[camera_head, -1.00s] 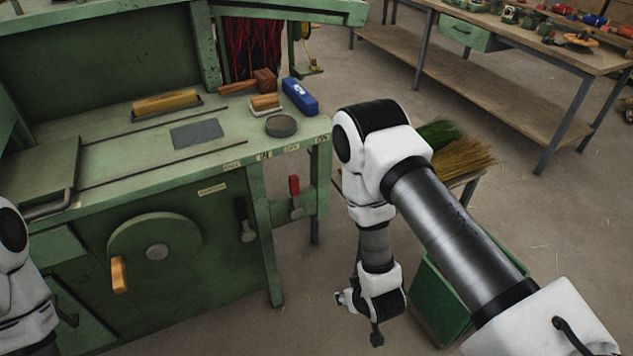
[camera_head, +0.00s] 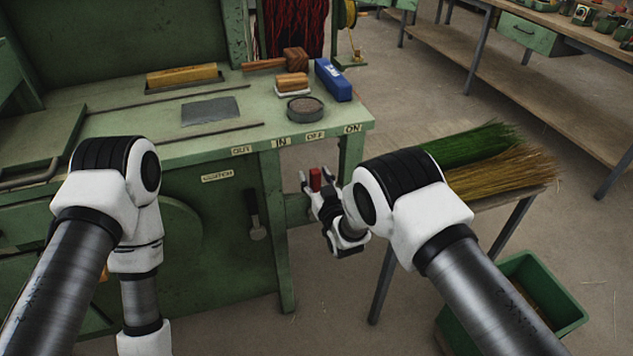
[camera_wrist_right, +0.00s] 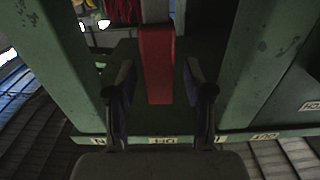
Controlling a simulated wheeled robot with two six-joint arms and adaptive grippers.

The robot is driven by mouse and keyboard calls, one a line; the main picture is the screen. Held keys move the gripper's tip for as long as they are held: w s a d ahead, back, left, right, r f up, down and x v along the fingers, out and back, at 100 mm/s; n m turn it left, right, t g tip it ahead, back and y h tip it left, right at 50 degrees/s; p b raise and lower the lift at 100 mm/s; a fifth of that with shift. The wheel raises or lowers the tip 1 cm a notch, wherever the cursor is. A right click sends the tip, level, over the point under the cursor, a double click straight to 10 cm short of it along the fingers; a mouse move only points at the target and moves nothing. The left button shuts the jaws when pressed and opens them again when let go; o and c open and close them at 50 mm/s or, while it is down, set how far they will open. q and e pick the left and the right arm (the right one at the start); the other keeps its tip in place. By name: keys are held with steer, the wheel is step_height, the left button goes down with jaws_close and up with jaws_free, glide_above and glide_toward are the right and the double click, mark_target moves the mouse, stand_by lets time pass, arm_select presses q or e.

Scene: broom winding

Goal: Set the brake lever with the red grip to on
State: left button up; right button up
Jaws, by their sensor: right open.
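The brake lever's red grip (camera_head: 315,178) shows below the OFF label (camera_head: 315,135) on the green bench's front edge. The ON label (camera_head: 352,128) is to its right. In the right wrist view the red grip (camera_wrist_right: 156,65) points toward the camera between the two fingers. My right gripper (camera_head: 314,187) is at the lever. In the wrist view its open fingers (camera_wrist_right: 158,82) stand on either side of the grip, with a gap visible on each side. The lever's lower part is hidden by my gripper. My left arm shows at the left, but its gripper is out of frame.
A second lever with a black handle (camera_head: 254,212) hangs left of the bench leg (camera_head: 277,230). A side table with green and tan bristles (camera_head: 500,170) stands right of my right arm. A green bin (camera_head: 535,290) is on the floor.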

steer(key=shift+w+r, duration=0.1)
steer(key=shift+r, duration=0.05)
jaws_close()
steer(key=d+m, duration=0.1)
steer(key=w+d+m, duration=0.1)
steer(key=d, duration=0.1)
steer(key=d+f+m, duration=0.1)
steer(key=m, duration=0.1)
steer(key=shift+w+d+b, duration=0.3)
steer(key=shift+w+d, duration=0.05)
steer(key=shift+d, duration=0.05)
jaws_free()
steer(key=shift+s, duration=0.1)
